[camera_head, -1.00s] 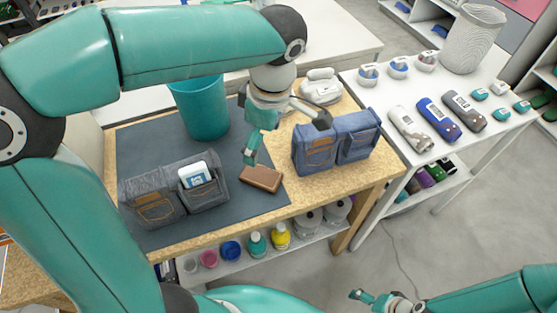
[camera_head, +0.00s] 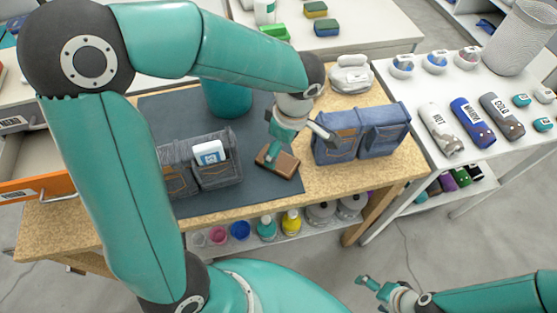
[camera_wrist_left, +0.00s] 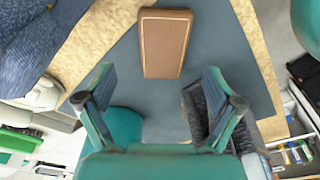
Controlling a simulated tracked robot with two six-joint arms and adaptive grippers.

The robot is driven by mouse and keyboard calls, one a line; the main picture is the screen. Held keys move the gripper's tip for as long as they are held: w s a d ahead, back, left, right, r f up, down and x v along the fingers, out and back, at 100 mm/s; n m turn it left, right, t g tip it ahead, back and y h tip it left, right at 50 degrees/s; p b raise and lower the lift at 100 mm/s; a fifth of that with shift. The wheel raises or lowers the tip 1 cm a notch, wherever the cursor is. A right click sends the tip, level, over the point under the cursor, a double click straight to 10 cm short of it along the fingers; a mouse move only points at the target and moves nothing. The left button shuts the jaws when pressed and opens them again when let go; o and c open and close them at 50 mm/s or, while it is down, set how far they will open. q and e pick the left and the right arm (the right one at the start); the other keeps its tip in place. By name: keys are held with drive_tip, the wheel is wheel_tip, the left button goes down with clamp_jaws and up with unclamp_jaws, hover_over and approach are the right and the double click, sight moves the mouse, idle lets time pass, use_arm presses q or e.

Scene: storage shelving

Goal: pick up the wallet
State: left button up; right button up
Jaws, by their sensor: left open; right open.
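The brown wallet (camera_head: 284,165) lies flat on the dark mat (camera_head: 235,190), near the front edge of the wooden table. My left gripper (camera_head: 300,148) is open above the wallet, and one finger overlaps it in the head view. In the left wrist view the wallet (camera_wrist_left: 165,45) lies ahead of the open, empty fingers (camera_wrist_left: 157,82), centred between them, with a light stitched border. Whether a finger touches the wallet cannot be told. My right gripper (camera_head: 362,292) is open and empty at the lower right, away from the table.
A grey denim pouch (camera_head: 215,175) with a white item stands left of the wallet, a blue denim pouch (camera_head: 375,140) right. A teal bin (camera_head: 228,98) stands behind. Bottles (camera_head: 291,222) sit on the shelf below. A side table (camera_head: 400,95) holds rolled items.

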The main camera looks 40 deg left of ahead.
sight(279, 160)
use_arm(q)
drive_tip(key=f, duration=0.5)
drive_tip(key=shift+s+a, duration=0.25)
drive_tip(key=shift+a, duration=0.05)
drive_tip(key=shift+c, duration=0.4)
drive_tip(key=shift+r, duration=0.1)
drive_tip(key=c, duration=1.2)
drive_tip(key=shift+o, duration=0.2)
